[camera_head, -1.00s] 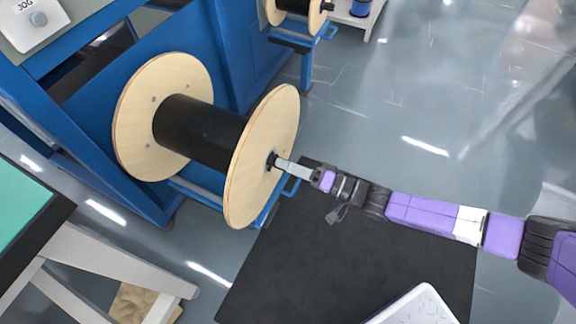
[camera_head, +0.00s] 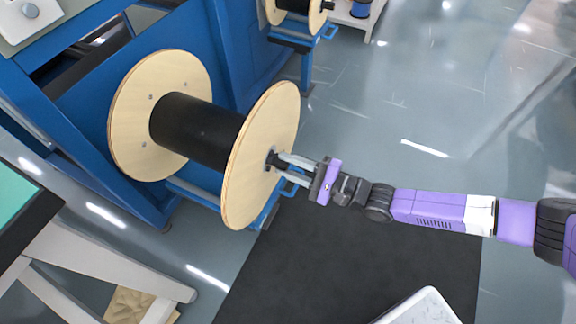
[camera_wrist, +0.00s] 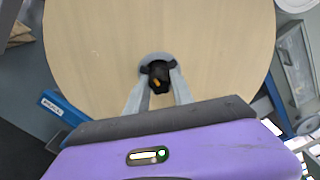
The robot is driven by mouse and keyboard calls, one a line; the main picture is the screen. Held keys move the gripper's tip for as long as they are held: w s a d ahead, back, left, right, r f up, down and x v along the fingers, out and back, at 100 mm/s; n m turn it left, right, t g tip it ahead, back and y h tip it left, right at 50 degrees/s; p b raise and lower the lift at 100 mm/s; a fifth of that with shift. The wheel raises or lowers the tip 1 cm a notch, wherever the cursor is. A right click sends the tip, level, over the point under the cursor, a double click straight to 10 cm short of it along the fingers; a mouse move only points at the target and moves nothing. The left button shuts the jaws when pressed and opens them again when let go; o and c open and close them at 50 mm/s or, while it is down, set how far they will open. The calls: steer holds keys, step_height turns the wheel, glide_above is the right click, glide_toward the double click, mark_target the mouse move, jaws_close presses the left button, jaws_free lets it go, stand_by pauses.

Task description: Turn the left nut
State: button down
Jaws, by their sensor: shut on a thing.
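The nut (camera_wrist: 158,74) is a small dark piece at the centre of the spool's near wooden flange, and in the head view it (camera_head: 272,160) is partly hidden by the fingers. My gripper (camera_head: 281,165) reaches in from the right, its two pale fingers at the flange hub. In the wrist view my gripper (camera_wrist: 157,75) has one finger on each side of the nut and is shut on it. The large spool has pale wooden flanges (camera_head: 265,120) and a black wound core (camera_head: 197,130).
A blue machine frame (camera_head: 240,60) stands behind the spool. A second, smaller spool (camera_head: 300,10) is at the top. A dark mat (camera_head: 340,260) lies on the grey floor below my arm. A white-legged table (camera_head: 90,265) is at lower left.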

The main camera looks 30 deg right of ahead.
steer(key=shift+f+m+b, duration=0.1)
steer(key=shift+m+b, duration=0.35)
steer(key=shift+m, duration=1.35)
steer(key=c, duration=1.1)
jaws_free()
steer(key=p+v, duration=0.2)
steer(key=v, duration=0.5)
steer(key=shift+s+d, duration=0.25)
steer(key=shift+s, duration=0.05)
